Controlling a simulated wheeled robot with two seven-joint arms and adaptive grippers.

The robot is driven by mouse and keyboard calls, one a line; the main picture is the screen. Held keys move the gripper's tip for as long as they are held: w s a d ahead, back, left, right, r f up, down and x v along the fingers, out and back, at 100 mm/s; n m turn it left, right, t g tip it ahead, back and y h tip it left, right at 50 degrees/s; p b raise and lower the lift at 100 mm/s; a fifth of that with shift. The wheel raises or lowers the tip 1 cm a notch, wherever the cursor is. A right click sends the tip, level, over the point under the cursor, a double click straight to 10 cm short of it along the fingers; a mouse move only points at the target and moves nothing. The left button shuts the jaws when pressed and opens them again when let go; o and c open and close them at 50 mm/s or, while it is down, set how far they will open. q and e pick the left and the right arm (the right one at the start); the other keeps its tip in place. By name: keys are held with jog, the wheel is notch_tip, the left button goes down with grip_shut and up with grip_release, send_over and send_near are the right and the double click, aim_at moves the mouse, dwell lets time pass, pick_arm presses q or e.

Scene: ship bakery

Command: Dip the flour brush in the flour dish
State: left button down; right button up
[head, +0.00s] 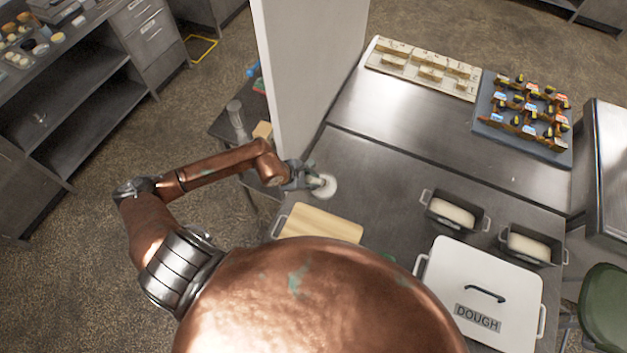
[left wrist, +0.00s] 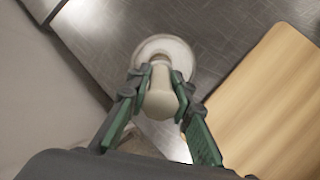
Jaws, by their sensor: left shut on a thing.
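My left gripper (head: 308,180) is over the left part of the steel counter, shut on the pale, rounded flour brush (left wrist: 160,98). In the left wrist view the green fingers of the gripper (left wrist: 162,88) press on both sides of the brush. The flour dish (head: 329,189) is a small round white dish on the counter, just beyond the fingertips. In the left wrist view the dish (left wrist: 180,48) lies behind the far end of the brush, which overlaps it. I cannot tell whether the brush touches the flour. My right gripper is out of view.
A wooden board (head: 320,226) lies close to the dish, nearer me. A pale upright panel (head: 300,70) stands beside the counter. Two dough pans (head: 452,213) and a white DOUGH box (head: 490,275) are to the right. Bare counter (head: 385,185) lies right of the dish.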

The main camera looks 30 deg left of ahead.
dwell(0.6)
pick_arm(q)
jog(key=shift+r+p, duration=0.55)
jog(key=shift+r, duration=0.35)
jog(key=shift+r+p, duration=1.25)
jog(key=shift+r, duration=1.35)
jog(key=shift+s+f, duration=0.1)
